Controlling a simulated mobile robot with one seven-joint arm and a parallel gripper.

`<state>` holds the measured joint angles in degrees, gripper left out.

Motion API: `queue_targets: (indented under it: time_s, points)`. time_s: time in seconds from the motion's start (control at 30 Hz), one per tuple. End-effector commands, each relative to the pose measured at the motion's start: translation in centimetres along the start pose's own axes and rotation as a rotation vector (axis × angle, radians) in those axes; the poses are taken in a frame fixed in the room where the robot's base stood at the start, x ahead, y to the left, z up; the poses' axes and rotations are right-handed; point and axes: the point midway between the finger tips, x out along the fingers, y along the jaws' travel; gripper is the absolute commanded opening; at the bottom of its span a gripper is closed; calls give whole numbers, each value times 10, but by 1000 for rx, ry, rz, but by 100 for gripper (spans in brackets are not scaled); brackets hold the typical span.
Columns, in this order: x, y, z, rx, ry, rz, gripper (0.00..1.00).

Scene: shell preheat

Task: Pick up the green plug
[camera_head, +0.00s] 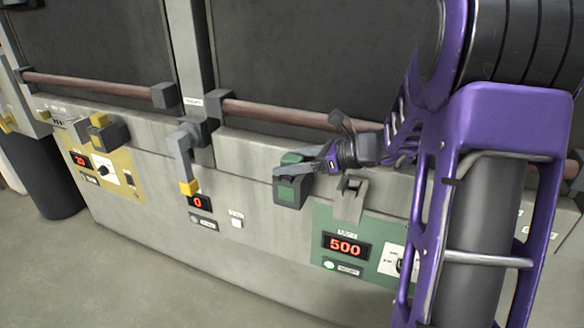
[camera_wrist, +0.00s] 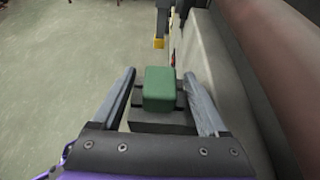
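The green plug (camera_head: 292,158) sits at a dark grey block with a green front face, on the front of the grey machine. In the wrist view the green plug (camera_wrist: 160,88) is a rounded green block over a dark grey base. My gripper (camera_head: 296,170) is at the plug, reaching in from the right. In the wrist view my gripper (camera_wrist: 161,95) is open, one finger on each side of the plug. Gaps show between the fingers and the green part. Whether the fingers touch the dark base is unclear.
A brown-red rail (camera_head: 290,113) runs just above the plug. A grey lever with a yellow end (camera_head: 188,187) hangs to its left. A grey bracket (camera_head: 350,198) is at its right, over a green panel (camera_head: 330,225) reading 500. A yellow panel (camera_head: 125,160) is farther left. Floor is open in front.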

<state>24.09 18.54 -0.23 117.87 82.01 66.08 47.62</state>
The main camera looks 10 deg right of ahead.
Motion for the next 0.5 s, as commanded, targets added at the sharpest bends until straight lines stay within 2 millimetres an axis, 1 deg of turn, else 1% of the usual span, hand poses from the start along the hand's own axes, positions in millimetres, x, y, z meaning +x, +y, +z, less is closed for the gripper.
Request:
queue_targets:
  time_s: [0.03,0.07,0.1,0.4,0.5]
  points:
    - [0,0,0,0,0,0,66]
    - [0,0,0,0,0,0,60]
    - [0,0,0,0,0,0,53]
    - [0,0,0,0,0,0,0]
    - [0,0,0,0,0,0,0]
